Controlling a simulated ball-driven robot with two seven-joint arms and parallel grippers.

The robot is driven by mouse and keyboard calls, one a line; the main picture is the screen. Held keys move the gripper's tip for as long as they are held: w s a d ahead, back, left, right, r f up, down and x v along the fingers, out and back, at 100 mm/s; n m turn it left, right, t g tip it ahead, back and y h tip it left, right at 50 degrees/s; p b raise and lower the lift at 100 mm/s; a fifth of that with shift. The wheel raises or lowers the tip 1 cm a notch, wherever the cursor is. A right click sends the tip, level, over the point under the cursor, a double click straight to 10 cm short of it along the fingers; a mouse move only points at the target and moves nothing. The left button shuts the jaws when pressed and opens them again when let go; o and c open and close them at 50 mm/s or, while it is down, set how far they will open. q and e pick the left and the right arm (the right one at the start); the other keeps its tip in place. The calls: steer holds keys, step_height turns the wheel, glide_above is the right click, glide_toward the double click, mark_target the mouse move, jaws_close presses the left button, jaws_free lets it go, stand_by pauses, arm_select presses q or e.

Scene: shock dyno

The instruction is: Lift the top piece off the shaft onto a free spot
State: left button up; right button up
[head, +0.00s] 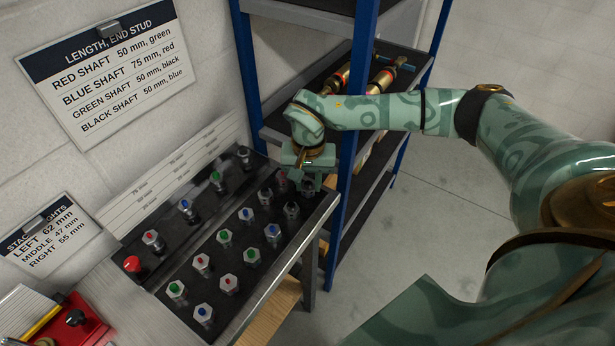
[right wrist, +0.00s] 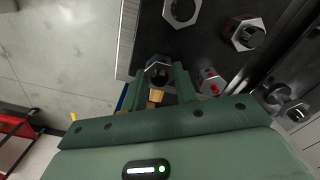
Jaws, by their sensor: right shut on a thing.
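My right gripper (head: 308,182) is over the far right corner of the black tray (head: 262,290), near the blue rack post. In the right wrist view its fingers (right wrist: 168,82) are closed around a grey hexagonal piece (right wrist: 158,68) with a dark hole. Whether this piece is clear of the tray or of a shaft cannot be told. Several hexagonal metal pieces stand in rows on the tray, with red, green or blue centres, such as a green-centred one (head: 252,255) and a blue-centred one (head: 203,314). My left gripper is not in view.
A blue-posted rack (head: 350,130) stands right behind the tray, with shock absorbers (head: 383,78) on a shelf. Wall signs (head: 103,65) list shaft lengths and stack heights (head: 45,235). A red knob (head: 132,264) and a red box (head: 82,325) are at the left.

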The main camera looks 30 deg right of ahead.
stand_by(0.3)
steer(key=o, duration=1)
steer(key=shift+o, duration=0.2)
step_height(320, 180, up, 16)
steer(key=p, duration=0.3)
steer(key=shift+r, duration=0.1)
